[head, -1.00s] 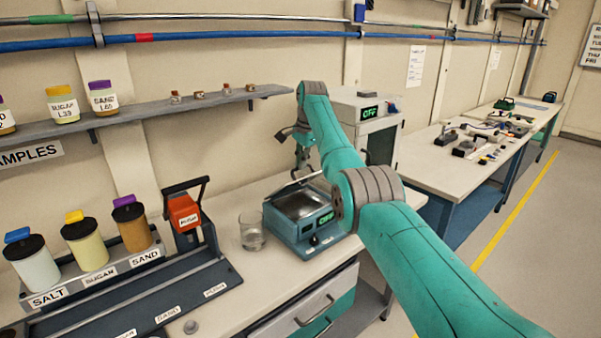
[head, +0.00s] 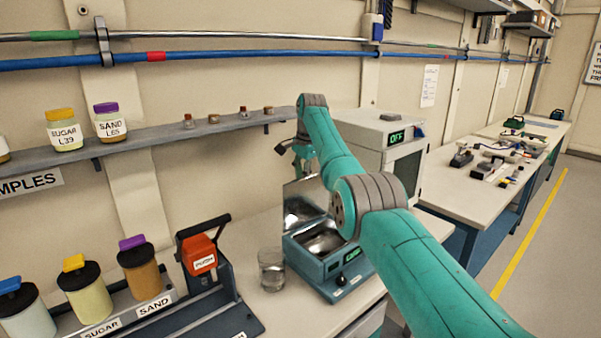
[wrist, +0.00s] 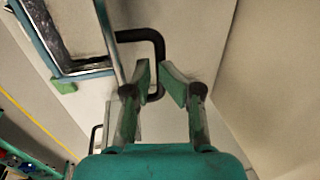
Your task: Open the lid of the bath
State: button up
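The bath (head: 318,272) is a teal box with a metal basin and an "OFF" display, on the bench in the head view. Its lid (head: 302,200) stands raised, close to upright, at the basin's back edge. My gripper (head: 291,147) is above the lid, small and partly dark in the head view. In the wrist view, my gripper (wrist: 159,76) has its two green fingertips apart. The lid's black bent handle (wrist: 157,48) runs between or just behind them; I cannot tell if either finger touches it. The bath's basin rim (wrist: 75,72) shows at upper left.
A glass beaker (head: 271,269) stands just left of the bath. A red "PUSH" device (head: 200,256) and several capped jars are further left. A shelf (head: 160,135) runs along the wall.

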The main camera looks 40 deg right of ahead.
jog(key=shift+x, duration=0.85)
jog(key=shift+s+r, duration=0.2)
jog(key=shift+s, duration=0.05)
jog(key=v, duration=1.2)
jog(key=shift+w, duration=0.15)
